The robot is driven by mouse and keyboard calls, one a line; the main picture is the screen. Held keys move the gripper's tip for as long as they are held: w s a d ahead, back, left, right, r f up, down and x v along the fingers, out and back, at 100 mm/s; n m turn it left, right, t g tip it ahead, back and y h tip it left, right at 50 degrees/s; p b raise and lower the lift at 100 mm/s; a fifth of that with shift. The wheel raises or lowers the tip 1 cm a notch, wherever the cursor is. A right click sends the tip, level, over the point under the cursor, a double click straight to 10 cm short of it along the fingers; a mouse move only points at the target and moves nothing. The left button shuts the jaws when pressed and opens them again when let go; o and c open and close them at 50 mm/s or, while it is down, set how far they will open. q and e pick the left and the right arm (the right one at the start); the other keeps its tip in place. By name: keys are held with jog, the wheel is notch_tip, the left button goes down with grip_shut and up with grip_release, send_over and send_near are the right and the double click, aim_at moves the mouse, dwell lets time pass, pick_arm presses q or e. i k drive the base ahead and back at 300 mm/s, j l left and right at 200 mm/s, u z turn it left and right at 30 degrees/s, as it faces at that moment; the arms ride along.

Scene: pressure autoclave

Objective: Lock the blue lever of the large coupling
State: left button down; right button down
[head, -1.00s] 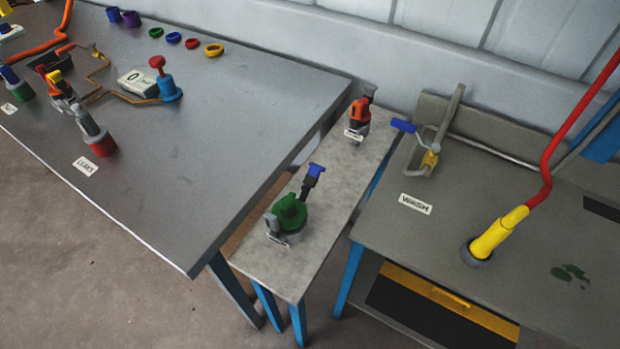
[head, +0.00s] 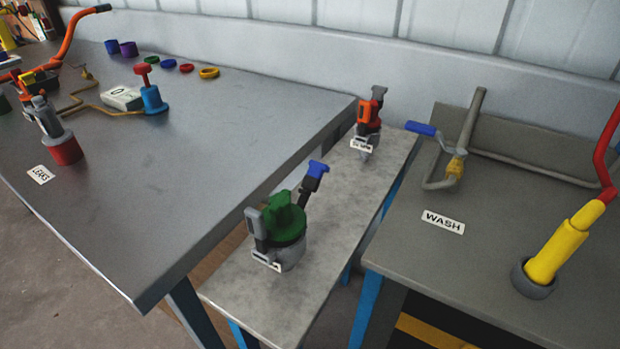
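A large coupling (head: 285,228) with a green top and a grey base stands on the narrow bench between two tables. Its blue lever (head: 318,169) sticks up and out to the upper right on a dark arm. A grey lever (head: 256,225) stands upright on its left side, above a white tag. A smaller orange coupling (head: 368,122) with a grey lever stands farther back on the same bench. Neither of my grippers is in the head view.
The left table (head: 215,150) holds a red-based fitting (head: 65,148), a blue fitting with a red knob (head: 152,95) and several coloured rings. The right table has a WASH label (head: 443,222), a blue-handled pipe (head: 450,165) and a yellow pipe (head: 560,245). The front of the narrow bench is bare.

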aim_at(312, 180)
jog(key=k+j+z, duration=0.1)
jog(key=j+z, duration=0.15)
jog(key=z, duration=0.25)
jog(key=k+j+z, duration=0.2)
jog(key=z, duration=0.3)
jog(key=k+j+z, duration=0.15)
jog(key=z, duration=0.35)
